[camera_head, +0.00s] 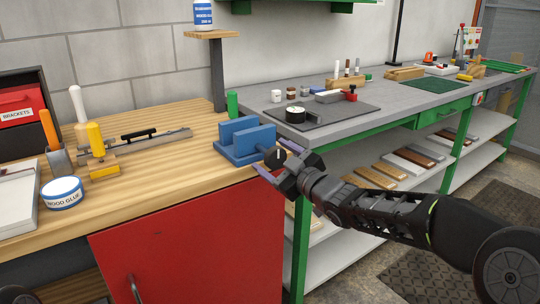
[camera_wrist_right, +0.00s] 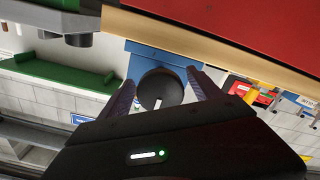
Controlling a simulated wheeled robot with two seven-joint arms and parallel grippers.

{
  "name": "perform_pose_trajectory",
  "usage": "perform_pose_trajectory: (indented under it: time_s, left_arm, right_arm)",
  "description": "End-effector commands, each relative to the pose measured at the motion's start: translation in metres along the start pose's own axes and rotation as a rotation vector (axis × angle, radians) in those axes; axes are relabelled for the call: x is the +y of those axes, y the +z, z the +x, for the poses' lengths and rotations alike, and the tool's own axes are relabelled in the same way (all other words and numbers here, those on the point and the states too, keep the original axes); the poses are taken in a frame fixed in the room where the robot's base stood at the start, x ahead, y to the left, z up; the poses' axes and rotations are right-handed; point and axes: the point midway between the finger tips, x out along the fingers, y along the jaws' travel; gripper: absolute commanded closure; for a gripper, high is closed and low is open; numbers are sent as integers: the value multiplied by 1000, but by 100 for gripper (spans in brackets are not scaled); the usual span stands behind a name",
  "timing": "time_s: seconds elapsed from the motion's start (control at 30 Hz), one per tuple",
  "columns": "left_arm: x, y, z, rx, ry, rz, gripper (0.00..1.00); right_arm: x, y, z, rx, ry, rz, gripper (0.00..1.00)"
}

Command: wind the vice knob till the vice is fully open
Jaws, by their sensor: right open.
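The blue vice (camera_head: 247,143) sits at the right end of the wooden workbench, with a gap between its two upright jaws. Its black round knob (camera_head: 275,158) faces the right gripper. In the right wrist view the knob (camera_wrist_right: 160,89) carries a white mark and lies between the fingers, in front of the blue vice body (camera_wrist_right: 150,54). My right gripper (camera_head: 268,158) is open, one finger on each side of the knob; I cannot tell whether either finger touches it.
A wood glue tub (camera_head: 62,193), a yellow-handled tool (camera_head: 97,150) and a metal bar clamp (camera_head: 150,145) are on the wooden bench (camera_head: 185,180). A green cylinder (camera_head: 232,104) stands behind the vice. A grey bench (camera_head: 390,105) runs off to the right, above shelves.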

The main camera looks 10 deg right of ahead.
Motion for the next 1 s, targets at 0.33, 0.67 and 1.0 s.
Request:
perform_pose_trajectory:
  time_s: [0.33,0.67,1.0]
  left_arm:
    - [2,0,-4,0,0,0,64]
    - [1,0,-4,0,0,0,64]
    - [1,0,-4,0,0,0,64]
  right_arm:
    - [1,0,-54,-1,2,-1,26]
    - [0,0,-60,0,0,-1,26]
    - [-16,44,-62,-117,26,197,26]
